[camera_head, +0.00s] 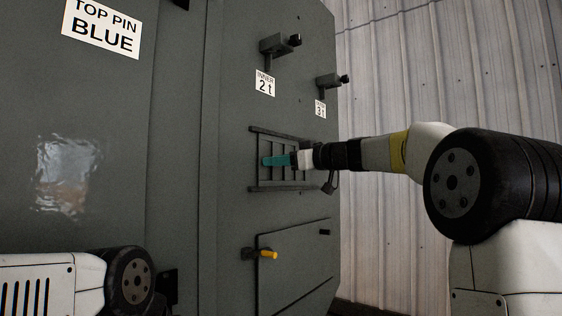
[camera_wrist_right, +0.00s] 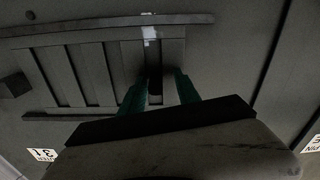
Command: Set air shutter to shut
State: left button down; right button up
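The air shutter (camera_head: 262,176) is a dark grey slatted panel between two horizontal rails on the enclosure's side face. In the right wrist view its slats and slots (camera_wrist_right: 95,72) show between the rails, with a small white mark (camera_wrist_right: 150,34) on one rail. My right gripper (camera_head: 272,160) is at the shutter, its teal fingers pointing at the slats. In the right wrist view the fingers (camera_wrist_right: 160,88) stand apart on either side of a dark upright strip, with a gap visible on one side. Contact is unclear. My left gripper is out of view; only part of my left arm shows.
The grey enclosure (camera_head: 180,150) fills the left and middle. Two latches (camera_head: 275,45) (camera_head: 328,80) with labels stick out above the shutter. Below it is a small door (camera_head: 295,265) with a yellow-tipped handle (camera_head: 266,254). A corrugated wall (camera_head: 400,80) stands behind.

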jog(key=shift+d, duration=0.2)
jog(key=v, duration=0.7)
jog(key=shift+s+d, duration=0.15)
jog(key=shift+s, duration=0.05)
jog(key=shift+f, duration=0.1)
jog(key=s+d+f+m+g+h, duration=0.1)
jog(key=s+d+f+m+h, duration=0.2)
jog(key=s+f, duration=0.6)
jog(key=s+d+f+m+g+h, duration=0.2)
jog(key=s+f+m+h, duration=0.3)
jog(key=s+f, duration=0.5)
jog(key=s+d+f+m+g+h, duration=0.1)
jog(key=s+d+f+m+h, duration=0.3)
jog(key=s+f, duration=0.5)
notch_tip(320, 180, down, 9)
jog(key=shift+s+d, duration=0.25)
jog(key=shift+d, duration=0.35)
